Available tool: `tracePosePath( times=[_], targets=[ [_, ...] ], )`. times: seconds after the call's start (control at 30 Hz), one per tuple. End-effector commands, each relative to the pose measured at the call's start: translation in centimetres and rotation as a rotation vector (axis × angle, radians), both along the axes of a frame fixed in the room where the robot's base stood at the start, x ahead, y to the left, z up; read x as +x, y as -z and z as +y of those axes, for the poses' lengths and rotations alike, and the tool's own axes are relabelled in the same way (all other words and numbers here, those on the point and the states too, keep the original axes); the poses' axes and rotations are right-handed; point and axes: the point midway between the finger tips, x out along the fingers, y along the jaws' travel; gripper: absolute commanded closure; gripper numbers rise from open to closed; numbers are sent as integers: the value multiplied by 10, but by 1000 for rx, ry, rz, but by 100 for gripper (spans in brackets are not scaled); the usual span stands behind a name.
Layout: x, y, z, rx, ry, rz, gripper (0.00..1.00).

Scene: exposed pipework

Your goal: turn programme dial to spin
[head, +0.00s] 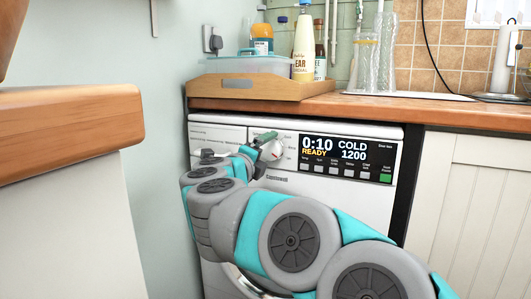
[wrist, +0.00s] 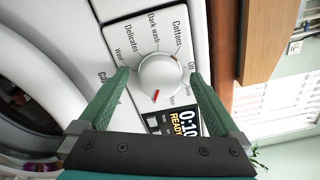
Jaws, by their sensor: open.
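The programme dial (wrist: 161,77) is a round white knob on the washing machine's white front panel. Its red mark is at the lower left of the knob in the wrist view. Labels around it include Cottons, Dark wash, Delicates and one starting "Wool"; the smaller ones are hard to read. My gripper (wrist: 159,73) is open, with one green finger on each side of the dial; I cannot tell whether they touch it. In the head view, the dial (head: 272,152) is partly hidden by my gripper (head: 264,138).
The washing machine's display (head: 347,151) reads 0:10 READY, COLD, 1200, with several buttons below. A wooden worktop (head: 420,108) overhangs the machine and carries a wooden tray (head: 213,91), bottles and glass vases (head: 383,62). Another wooden counter (head: 60,125) stands at the near left.

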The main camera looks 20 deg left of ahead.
Motion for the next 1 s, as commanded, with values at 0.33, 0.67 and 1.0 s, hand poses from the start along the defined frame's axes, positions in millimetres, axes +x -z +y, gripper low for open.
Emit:
tracePosePath(
  times=[0.33,0.67,1.0],
  targets=[
    [-46,-2,4,1,-5,-1,1],
    [-75,1,6,-2,0,1,1],
    [-75,0,6,-1,0,0,1]
  ],
)
